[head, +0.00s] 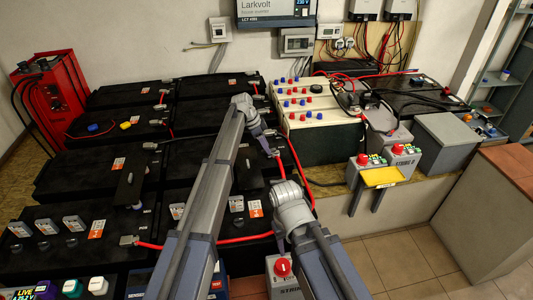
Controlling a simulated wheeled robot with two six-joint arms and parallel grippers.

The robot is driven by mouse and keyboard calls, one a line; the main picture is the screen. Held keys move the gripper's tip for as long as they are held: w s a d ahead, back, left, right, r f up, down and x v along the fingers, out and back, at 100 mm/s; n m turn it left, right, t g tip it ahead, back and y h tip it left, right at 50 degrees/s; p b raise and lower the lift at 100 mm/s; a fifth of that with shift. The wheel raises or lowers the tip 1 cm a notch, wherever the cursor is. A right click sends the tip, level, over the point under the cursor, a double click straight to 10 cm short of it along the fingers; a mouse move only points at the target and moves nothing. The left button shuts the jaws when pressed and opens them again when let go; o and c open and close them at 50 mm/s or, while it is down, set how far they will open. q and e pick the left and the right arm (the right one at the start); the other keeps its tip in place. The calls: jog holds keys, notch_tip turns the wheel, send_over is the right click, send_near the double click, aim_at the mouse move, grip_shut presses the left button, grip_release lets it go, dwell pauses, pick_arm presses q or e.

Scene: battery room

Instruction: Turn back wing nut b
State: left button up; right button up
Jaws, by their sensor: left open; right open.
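I cannot make out wing nut b; it is too small to tell or hidden behind my arms. Large black batteries (80,170) stand in rows at the left and middle, with red cables and small metal terminal pieces on top. My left gripper (269,140) is open over the middle batteries, beside a red cable (297,160). My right gripper (279,236) is open lower down, near the front edge of the batteries and the red cable there. Neither gripper visibly holds anything. The arms hide part of the battery tops.
A red charger (52,85) stands at the back left. A cream battery box (320,140) with red and blue caps stands right of centre. Grey boxes with red knobs (363,159) and a yellow plate (381,177) sit at the right. A red-knobbed box (283,267) is at bottom centre.

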pick_arm(q)
jog(key=shift+d+f, duration=0.2)
jog(key=shift+f, duration=0.3)
jog(key=shift+r, duration=0.1)
jog(key=shift+c, duration=0.3)
grip_shut()
